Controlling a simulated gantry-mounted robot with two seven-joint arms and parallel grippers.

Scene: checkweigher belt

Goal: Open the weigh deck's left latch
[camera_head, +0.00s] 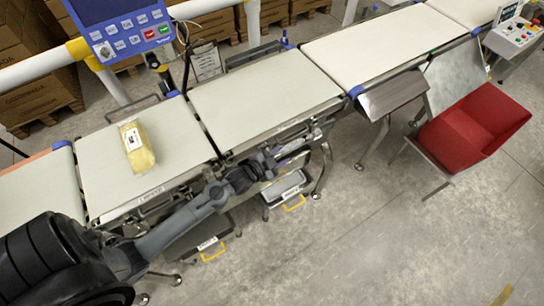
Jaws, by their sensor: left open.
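The weigh deck appears to be the middle belt section (262,92), with a pale flat top and a metal front rail. My left arm comes in from the lower left along the front of the belts. My left gripper (276,161) is open at the front side of this section, just below its belt edge, close to the metal frame. The left latch cannot be made out; the gripper and frame parts crowd that spot, so I cannot tell whether they touch. My right gripper is not in view.
A yellow package (138,153) lies on the left belt section (105,178). A blue control panel (130,32) stands behind it. Grey bins with yellow handles (290,188) sit below the frame. A red bin (470,132) stands at right. The floor (370,230) in front is clear.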

